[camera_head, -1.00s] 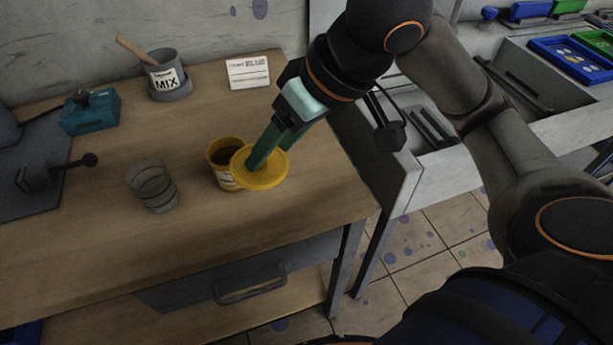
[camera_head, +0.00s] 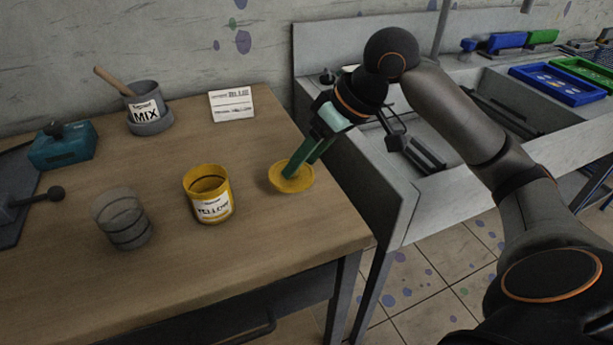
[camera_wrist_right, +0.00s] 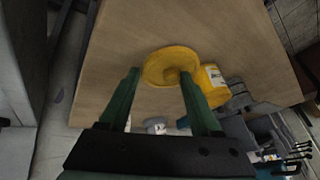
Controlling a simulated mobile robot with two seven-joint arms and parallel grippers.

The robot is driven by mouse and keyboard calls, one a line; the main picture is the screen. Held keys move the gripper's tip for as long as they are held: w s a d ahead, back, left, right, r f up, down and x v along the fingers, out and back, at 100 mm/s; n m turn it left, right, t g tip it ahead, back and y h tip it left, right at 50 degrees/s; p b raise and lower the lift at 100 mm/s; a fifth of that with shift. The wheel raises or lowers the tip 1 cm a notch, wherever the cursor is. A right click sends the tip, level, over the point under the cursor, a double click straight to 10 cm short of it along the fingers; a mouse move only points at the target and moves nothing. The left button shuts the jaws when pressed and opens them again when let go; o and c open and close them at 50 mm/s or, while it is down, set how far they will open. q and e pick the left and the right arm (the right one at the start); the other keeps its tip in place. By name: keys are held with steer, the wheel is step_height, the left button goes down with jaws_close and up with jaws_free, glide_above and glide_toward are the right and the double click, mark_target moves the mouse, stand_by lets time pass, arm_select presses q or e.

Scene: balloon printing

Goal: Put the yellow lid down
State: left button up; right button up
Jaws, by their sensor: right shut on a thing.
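The yellow lid (camera_head: 291,180), a round disc with a knob, is at the tips of my right gripper (camera_head: 298,165). My right gripper is shut on it, near the table's right edge. The lid lies to the right of the open yellow jar (camera_head: 222,207), apart from it in the head view. I cannot tell whether the lid touches the tabletop. In the right wrist view the lid (camera_wrist_right: 160,64) shows ahead of the green fingers (camera_wrist_right: 160,78), with the jar (camera_wrist_right: 215,77) just right of it. My left gripper is not in view.
A clear glass cup (camera_head: 124,220) stands left of the jar on the wooden table (camera_head: 160,275). Behind are a MIX pot (camera_head: 146,118), a white card (camera_head: 231,105) and a teal device (camera_head: 62,147). A grey sink counter (camera_head: 385,205) adjoins the table's right side.

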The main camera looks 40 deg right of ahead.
mark_target(309, 169)
steer(key=f+b, duration=0.1)
steer(key=f, duration=0.2)
steer(key=shift+d+f+b, duration=0.1)
steer(key=shift+d+b, duration=0.1)
steer(key=shift+b, duration=0.1)
steer(key=shift+f, duration=0.3)
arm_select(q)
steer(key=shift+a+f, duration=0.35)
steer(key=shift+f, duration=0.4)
arm_select(e)
steer(key=shift+r, duration=0.15)
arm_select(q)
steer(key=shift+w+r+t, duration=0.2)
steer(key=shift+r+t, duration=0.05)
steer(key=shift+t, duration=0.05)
arm_select(e)
steer(key=shift+f, duration=0.55)
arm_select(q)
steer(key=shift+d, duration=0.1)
arm_select(e)
steer(key=o, duration=1.3)
steer(key=shift+f, duration=0.1)
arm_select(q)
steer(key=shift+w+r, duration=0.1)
